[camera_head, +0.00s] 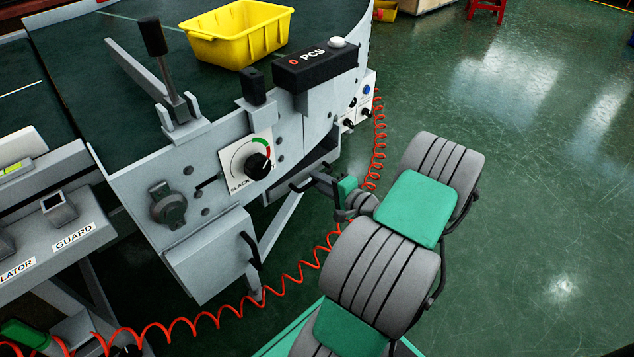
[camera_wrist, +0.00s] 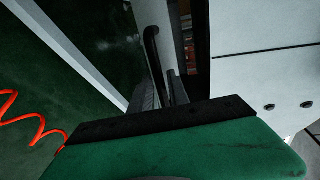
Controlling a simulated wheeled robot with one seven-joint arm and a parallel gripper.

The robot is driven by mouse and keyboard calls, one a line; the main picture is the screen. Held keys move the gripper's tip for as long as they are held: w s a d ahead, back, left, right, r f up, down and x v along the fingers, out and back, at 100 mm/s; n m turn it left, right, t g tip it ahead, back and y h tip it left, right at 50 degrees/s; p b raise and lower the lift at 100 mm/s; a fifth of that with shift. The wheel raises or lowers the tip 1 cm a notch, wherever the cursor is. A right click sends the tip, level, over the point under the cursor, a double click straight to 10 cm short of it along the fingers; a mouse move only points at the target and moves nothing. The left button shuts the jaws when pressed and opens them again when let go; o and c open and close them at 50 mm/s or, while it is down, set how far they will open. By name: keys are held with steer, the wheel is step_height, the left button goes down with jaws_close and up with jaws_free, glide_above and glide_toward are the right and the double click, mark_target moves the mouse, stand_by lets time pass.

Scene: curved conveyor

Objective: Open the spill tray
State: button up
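The spill tray is most likely the drawer-like unit (camera_head: 318,157) below the black counter, on the conveyor's side. Its dark inside shows under the pale panel. A black bar handle (camera_head: 301,185) stands out from its lower front. My gripper (camera_head: 322,181) is at the right end of this handle. In the wrist view the curved black handle (camera_wrist: 152,45) runs down toward the two grey fingers of my gripper (camera_wrist: 163,92), which are close together around its lower end. Whether they press on the handle is too dark to tell.
A slack dial (camera_head: 258,164) and a grey box (camera_head: 213,254) with its own black handle are left of the tray. A yellow bin (camera_head: 240,35) stands on the belt. A coiled red hose (camera_head: 290,283) hangs below. The green floor (camera_head: 540,190) at right is clear.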

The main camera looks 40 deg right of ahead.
steer(key=shift+w+f, duration=0.15)
steer(key=shift+w, duration=0.45)
steer(key=shift+c, duration=0.5)
jaws_close()
steer(key=shift+d, duration=0.15)
stand_by(0.4)
